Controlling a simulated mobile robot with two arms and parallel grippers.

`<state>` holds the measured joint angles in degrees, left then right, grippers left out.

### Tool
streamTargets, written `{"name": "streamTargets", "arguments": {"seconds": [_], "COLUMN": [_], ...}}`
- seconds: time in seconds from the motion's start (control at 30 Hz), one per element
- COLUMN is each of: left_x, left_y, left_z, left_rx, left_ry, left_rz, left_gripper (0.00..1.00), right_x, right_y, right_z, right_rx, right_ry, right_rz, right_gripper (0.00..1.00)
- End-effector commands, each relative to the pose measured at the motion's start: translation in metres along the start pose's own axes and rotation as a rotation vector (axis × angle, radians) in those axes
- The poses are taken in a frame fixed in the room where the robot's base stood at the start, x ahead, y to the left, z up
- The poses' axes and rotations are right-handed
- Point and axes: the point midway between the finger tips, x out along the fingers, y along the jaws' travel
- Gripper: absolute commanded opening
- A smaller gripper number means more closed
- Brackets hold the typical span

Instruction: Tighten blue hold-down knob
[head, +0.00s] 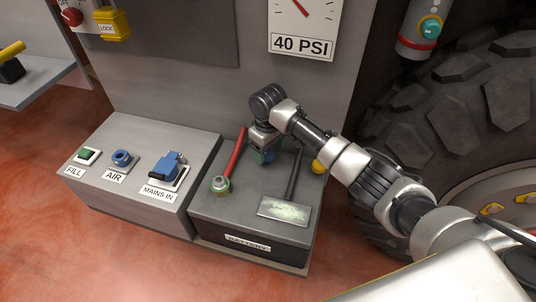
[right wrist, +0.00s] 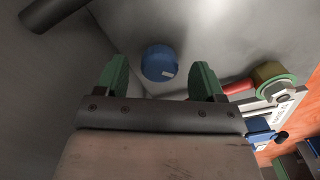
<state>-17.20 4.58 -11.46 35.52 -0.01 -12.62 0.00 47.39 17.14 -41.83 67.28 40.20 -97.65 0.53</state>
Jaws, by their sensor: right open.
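The blue hold-down knob (right wrist: 160,63) is a round cap with a small pale mark, on the grey battery top in the right wrist view. My right gripper (right wrist: 160,78) is open, its two green fingertips on either side of the knob in that view, with a gap to each. I cannot tell how far it is above the knob. In the head view, my right gripper (head: 263,152) points down at the back of the battery box (head: 215,213) and hides most of the knob. My left gripper is not in view.
A red bar (head: 235,153) runs to a round terminal (head: 220,184) left of the gripper. A dark bar (head: 293,172) and pale plate (head: 283,211) lie right of it. A yellow knob (head: 318,167) is farther right. A grey panel (head: 185,95) rises behind.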

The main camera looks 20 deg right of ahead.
Motion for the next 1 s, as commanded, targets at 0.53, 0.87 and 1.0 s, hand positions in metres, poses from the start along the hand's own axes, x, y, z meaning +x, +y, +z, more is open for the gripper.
{"name": "streamTargets", "arguments": {"seconds": [0.53, 0.87, 1.0], "left_x": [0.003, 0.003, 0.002], "left_y": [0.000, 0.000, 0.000], "left_z": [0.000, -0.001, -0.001], "left_rx": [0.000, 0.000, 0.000], "left_ry": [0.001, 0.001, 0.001], "left_rz": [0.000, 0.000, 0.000], "left_gripper": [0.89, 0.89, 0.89], "right_x": [0.027, 0.026, 0.026], "right_y": [0.000, 0.000, 0.000], "right_z": [0.000, 0.000, 0.000], "right_rx": [-0.001, 0.000, 0.005], "right_ry": [0.000, 0.000, 0.000], "right_rz": [0.001, 0.001, 0.001], "right_gripper": [0.69, 0.20, 0.19]}}
